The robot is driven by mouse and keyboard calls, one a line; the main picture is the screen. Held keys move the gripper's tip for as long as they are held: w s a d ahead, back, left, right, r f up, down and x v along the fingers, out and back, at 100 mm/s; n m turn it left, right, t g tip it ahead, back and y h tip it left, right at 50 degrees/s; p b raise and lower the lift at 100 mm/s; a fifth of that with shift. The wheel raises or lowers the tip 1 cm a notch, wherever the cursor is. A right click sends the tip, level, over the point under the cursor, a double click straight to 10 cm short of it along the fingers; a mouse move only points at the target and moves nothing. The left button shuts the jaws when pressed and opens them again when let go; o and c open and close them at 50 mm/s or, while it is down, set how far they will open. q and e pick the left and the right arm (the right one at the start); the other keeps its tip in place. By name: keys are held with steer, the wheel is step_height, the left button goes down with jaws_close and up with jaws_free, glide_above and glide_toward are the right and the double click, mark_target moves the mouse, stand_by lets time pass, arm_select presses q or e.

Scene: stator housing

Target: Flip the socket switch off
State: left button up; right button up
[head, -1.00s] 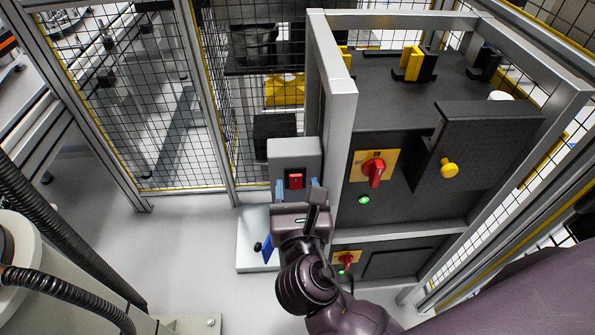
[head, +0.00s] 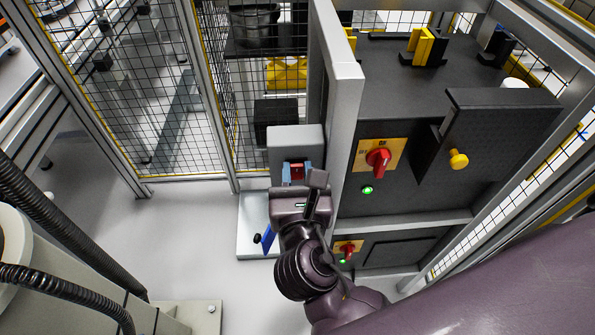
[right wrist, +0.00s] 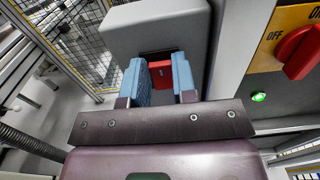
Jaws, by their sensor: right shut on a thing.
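The socket switch is a small red rocker (head: 297,171) on the front of a grey box (head: 296,141) beside the machine frame. In the right wrist view the red switch (right wrist: 162,69) shows between blue finger pads, below the dark slot of the box. My right gripper (head: 297,177) is in front of the box, with one finger on each side of the switch, shut on it. The fingers hide part of the switch, and its on or off position cannot be read. My left gripper is not in view.
Right of the box stands a grey frame post (head: 340,110). Beyond it is a dark cabinet with a red rotary knob (head: 378,159), a green lamp (head: 367,190) and a yellow button (head: 458,159). A mesh fence (head: 135,90) closes the left back. Open floor (head: 190,225) lies left.

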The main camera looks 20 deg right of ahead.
steer(key=shift+f+t+b, duration=0.3)
steer(key=shift+t+b, duration=0.1)
steer(key=shift+b, duration=0.15)
steer(key=shift+s+f+t+b, duration=0.1)
steer(key=shift+f+t+b, duration=0.05)
steer(key=shift+t+b, duration=0.3)
steer(key=shift+t+h+b, duration=0.3)
steer(key=shift+t+b, duration=0.05)
steer(key=shift+r, duration=0.2)
steer(key=o, duration=0.9)
steer(key=shift+s+f, duration=0.1)
